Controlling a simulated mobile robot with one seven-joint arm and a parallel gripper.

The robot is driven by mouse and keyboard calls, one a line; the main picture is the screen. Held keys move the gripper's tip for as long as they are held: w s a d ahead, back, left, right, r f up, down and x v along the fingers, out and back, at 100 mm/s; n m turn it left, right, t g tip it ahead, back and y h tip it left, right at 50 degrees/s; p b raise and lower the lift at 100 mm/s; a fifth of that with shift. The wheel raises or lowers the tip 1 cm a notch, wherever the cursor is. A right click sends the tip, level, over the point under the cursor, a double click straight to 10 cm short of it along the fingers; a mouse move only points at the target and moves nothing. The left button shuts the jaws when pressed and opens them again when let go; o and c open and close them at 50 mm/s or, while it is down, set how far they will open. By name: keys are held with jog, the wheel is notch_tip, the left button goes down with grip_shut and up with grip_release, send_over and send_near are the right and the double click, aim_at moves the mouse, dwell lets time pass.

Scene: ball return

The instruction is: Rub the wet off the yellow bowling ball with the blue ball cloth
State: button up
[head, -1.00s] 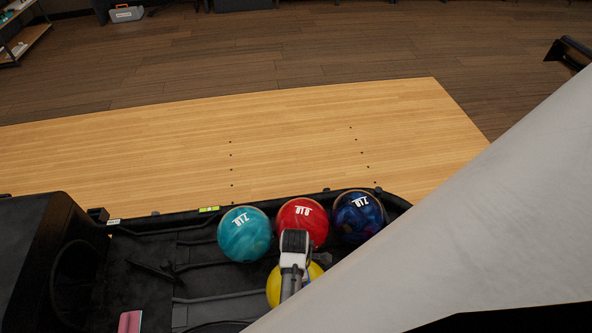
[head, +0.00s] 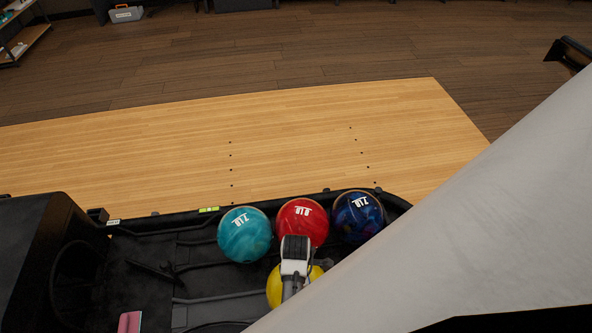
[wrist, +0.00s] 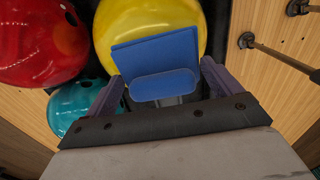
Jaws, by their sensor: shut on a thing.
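The yellow bowling ball (head: 275,287) sits in the black ball return, in front of the red ball, partly hidden by my gripper and arm. In the wrist view the yellow ball (wrist: 150,22) fills the top middle. My gripper (wrist: 163,92) is shut on the blue ball cloth (wrist: 160,55), a folded flat pad. The cloth lies over the lower part of the yellow ball in that view and looks to be against it, though contact is hard to confirm. In the head view my gripper (head: 293,268) is over the yellow ball and hides the cloth. No wet patch is clear.
A teal ball (head: 244,234), a red ball (head: 303,220) and a dark blue ball (head: 357,215) sit in a row along the return's far edge. The left part of the return tray (head: 140,285) holds no balls. A pink item (head: 130,321) lies near the front.

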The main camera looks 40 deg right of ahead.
jog(key=shift+w+r, duration=0.1)
jog(key=shift+r, duration=2.65)
jog(key=shift+r, duration=1.5)
